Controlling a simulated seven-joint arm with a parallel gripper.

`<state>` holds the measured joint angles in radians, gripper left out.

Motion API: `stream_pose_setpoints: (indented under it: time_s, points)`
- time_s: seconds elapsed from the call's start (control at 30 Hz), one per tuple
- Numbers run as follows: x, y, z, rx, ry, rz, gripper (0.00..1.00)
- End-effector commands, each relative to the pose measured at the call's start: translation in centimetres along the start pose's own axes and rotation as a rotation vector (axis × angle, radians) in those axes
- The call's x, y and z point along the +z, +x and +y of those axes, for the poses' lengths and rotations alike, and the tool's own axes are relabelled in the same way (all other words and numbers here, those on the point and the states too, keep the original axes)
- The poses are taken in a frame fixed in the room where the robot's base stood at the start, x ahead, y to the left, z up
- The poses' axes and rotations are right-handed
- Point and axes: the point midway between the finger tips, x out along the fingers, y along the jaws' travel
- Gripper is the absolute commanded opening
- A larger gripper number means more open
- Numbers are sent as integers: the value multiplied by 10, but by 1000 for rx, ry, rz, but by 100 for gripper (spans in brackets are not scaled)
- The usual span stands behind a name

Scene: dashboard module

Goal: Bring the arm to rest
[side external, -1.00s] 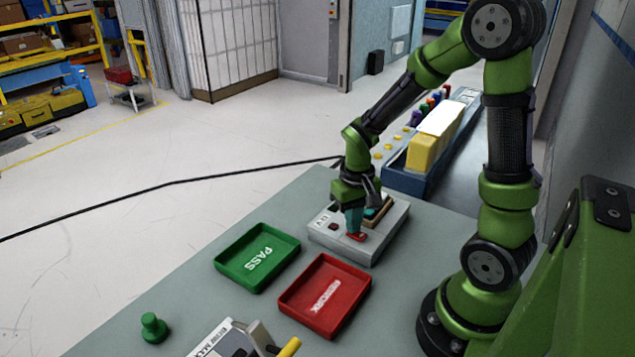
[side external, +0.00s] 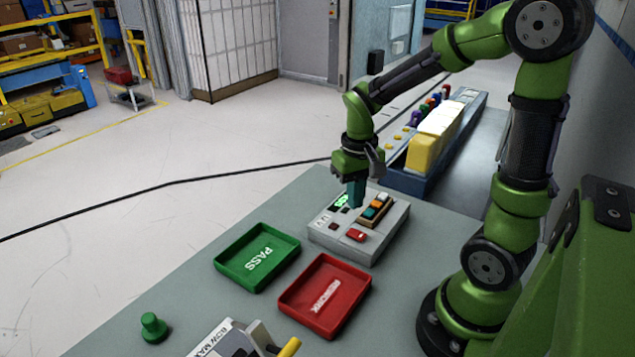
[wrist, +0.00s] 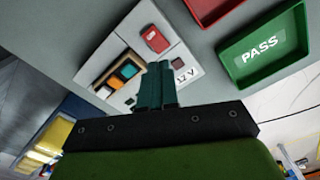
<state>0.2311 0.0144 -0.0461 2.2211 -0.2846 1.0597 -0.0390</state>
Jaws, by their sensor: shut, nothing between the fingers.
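My gripper (side external: 355,192) is shut and empty, pointing down above the grey module box (side external: 338,246). Its teal fingers also show in the wrist view (wrist: 158,82), held together over the box. The box carries a red rocker switch (side external: 356,235), a small green lit display (side external: 341,200) and a wooden-framed slot (side external: 375,211) holding orange and teal blocks. In the wrist view the red switch (wrist: 155,39) and the "12 V" label (wrist: 186,75) are clear of the fingers. Part of the display area is close behind the fingers in the side view.
A green PASS tray (side external: 257,258) and a red REWORK tray (side external: 325,296) lie left of and in front of the box. A green knob-shaped object (side external: 153,328) stands at the front left.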

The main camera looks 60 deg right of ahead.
Motion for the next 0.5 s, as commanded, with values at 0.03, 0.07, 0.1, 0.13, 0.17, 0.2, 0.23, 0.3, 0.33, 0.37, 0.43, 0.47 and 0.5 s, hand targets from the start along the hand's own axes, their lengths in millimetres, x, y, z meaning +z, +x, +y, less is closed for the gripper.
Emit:
stream_pose_setpoints:
  time_s: [0.03, 0.07, 0.1, 0.13, 0.17, 0.2, 0.23, 0.3, 0.33, 0.37, 0.43, 0.47, 0.5]
  points:
    - [0, 0, 0, 0, 0, 0, 0]
    - [0, 0, 0, 0, 0, 0, 0]
    - [0, 0, 0, 0, 0, 0, 0]
    - [0, 0, 0, 0, 0, 0, 0]
    - [0, 0, 0, 0, 1, 2, 0]
    - [0, 1, -1, -6, 5, 2, 0]
    - [3, 3, -3, -16, 11, 2, 0]
    - [8, -5, -9, -47, 13, 35, 0]
    - [11, -10, -13, -63, 11, 55, 0]
    - [15, -16, -18, -82, 6, 78, 0]
    - [26, -32, -30, -135, -9, 144, 0]
    - [31, -41, -35, -160, -19, 176, 0]
    - [38, -51, -41, -194, -31, 218, 0]
